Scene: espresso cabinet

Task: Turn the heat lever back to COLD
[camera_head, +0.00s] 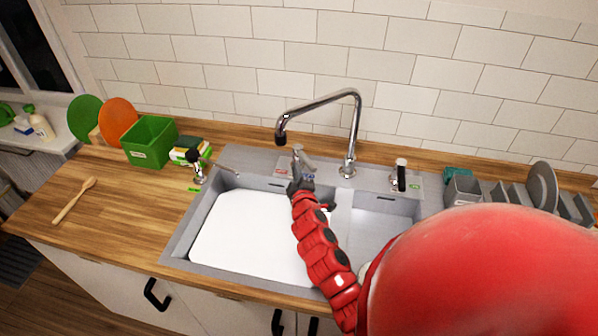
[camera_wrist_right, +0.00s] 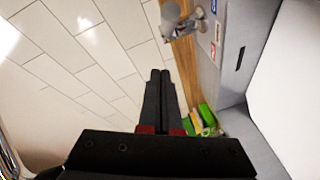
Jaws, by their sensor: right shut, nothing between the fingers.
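The heat lever (camera_head: 300,160) is a small chrome lever on the sink's back ledge, left of the tall faucet. A red label (camera_head: 282,171) sits at its left and a blue label (camera_head: 309,177) at its right. The lever also shows at the top of the right wrist view (camera_wrist_right: 192,22). My right gripper (camera_head: 297,183) is just in front of the lever in the head view. Its dark fingers (camera_wrist_right: 160,74) are shut and empty, apart from the lever in the wrist view. Whether they touch anything is not clear from the head view. My left gripper is out of view.
The tall chrome faucet (camera_head: 347,130) rises just right of the lever. A black-handled tap (camera_head: 199,170) stands left, and another fitting (camera_head: 400,175) right. A white-filled basin (camera_head: 240,235) lies below. A green box (camera_head: 150,141) and a dish rack (camera_head: 515,194) stand farther out.

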